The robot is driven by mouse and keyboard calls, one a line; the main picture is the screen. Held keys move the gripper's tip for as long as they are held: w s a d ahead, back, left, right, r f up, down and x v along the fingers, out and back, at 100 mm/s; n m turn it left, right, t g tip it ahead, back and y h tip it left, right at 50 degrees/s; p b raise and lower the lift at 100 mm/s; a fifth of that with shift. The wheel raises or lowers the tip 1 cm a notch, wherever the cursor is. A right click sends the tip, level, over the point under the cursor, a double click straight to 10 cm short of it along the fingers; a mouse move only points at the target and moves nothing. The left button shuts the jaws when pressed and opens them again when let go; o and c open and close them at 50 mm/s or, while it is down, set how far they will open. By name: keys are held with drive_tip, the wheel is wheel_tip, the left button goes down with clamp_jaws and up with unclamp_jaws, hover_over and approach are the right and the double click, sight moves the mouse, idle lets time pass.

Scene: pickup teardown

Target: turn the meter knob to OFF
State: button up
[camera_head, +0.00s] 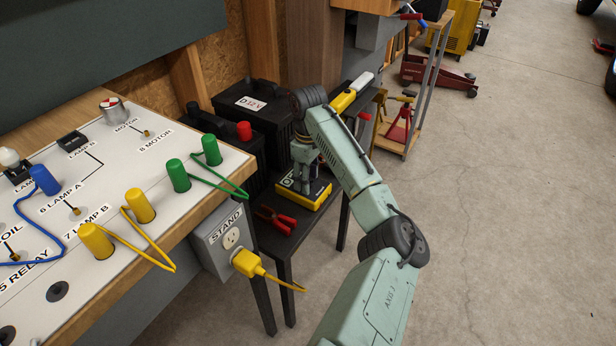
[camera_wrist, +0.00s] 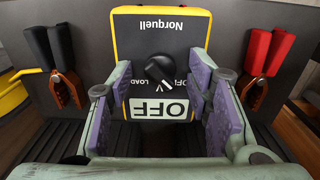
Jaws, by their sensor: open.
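The meter (camera_wrist: 123,40) is a black-faced yellow box marked "Norquell"; in the head view its yellow body (camera_head: 316,196) lies on a dark stand below my gripper (camera_head: 304,165). Its black knob (camera_wrist: 160,67) sits mid-face, with "LOAD" printed left of it and "OFF" at its right. Which mark the knob points to is unclear. A white panel (camera_wrist: 158,109) below it reads "OFF" upside down. In the wrist view my gripper (camera_wrist: 161,72) is open, its purple-padded fingers on either side of the knob, with gaps. Finger height above the face is unclear.
A black-handled clamp (camera_wrist: 49,47) lies left of the meter and a red-handled clamp (camera_wrist: 269,53) right of it. A black battery (camera_head: 255,112) stands close behind my gripper. A white wiring board (camera_head: 110,190) with coloured plugs is at left. Open floor (camera_head: 500,200) lies right.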

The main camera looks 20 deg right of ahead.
wheel_tip(320, 180, up, 12)
idle(0.6)
